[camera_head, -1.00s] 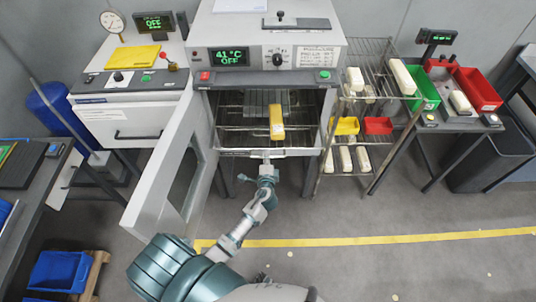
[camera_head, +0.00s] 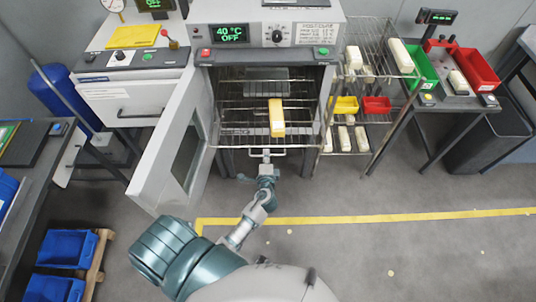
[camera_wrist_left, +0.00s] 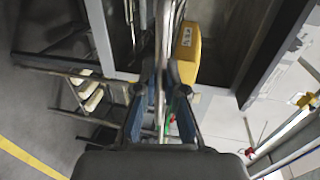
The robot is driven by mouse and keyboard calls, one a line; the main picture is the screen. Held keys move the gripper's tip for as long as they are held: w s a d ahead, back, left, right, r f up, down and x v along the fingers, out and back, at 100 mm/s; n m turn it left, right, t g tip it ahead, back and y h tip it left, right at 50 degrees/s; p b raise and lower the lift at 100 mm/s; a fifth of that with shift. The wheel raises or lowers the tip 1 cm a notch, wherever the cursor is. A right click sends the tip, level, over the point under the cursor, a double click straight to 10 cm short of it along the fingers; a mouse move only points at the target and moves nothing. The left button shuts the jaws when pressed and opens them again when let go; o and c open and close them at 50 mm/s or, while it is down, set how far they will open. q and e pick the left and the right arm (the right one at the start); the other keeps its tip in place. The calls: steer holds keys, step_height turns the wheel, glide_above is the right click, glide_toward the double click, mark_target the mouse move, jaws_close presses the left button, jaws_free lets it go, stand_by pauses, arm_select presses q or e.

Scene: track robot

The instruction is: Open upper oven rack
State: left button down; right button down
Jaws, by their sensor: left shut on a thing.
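The oven (camera_head: 262,15) stands ahead with its door (camera_head: 170,165) swung open to the left. Its upper rack (camera_head: 235,147) is a wire shelf that reaches out past the oven opening. A yellow block (camera_head: 277,118) lies on it; it also shows in the left wrist view (camera_wrist_left: 186,52). My left gripper (camera_head: 266,168) is shut on the handle (camera_head: 267,152) at the middle of the rack's front edge. In the left wrist view my left gripper (camera_wrist_left: 160,100) has its fingers on either side of the bar. My right gripper is not in view.
A wire shelf (camera_head: 378,60) with pale blocks and small yellow and red bins stands right of the oven. A side table (camera_head: 455,103) holds green and red bins. Blue bins (camera_head: 68,248) sit at lower left. The floor before the oven is clear.

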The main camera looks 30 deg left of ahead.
arm_select(q)
steer(key=shift+s+a+f, duration=0.2)
steer(key=shift+a+f, duration=0.05)
steer(key=shift+a, duration=0.05)
steer(key=c, duration=1.4)
jaws_free()
steer(key=shift+o, duration=0.8)
steer(key=shift+w+a, duration=0.1)
steer(key=shift+a, duration=0.25)
steer(key=v, duration=1.2)
steer(key=shift+d+f, duration=0.1)
steer(key=shift+d, duration=0.1)
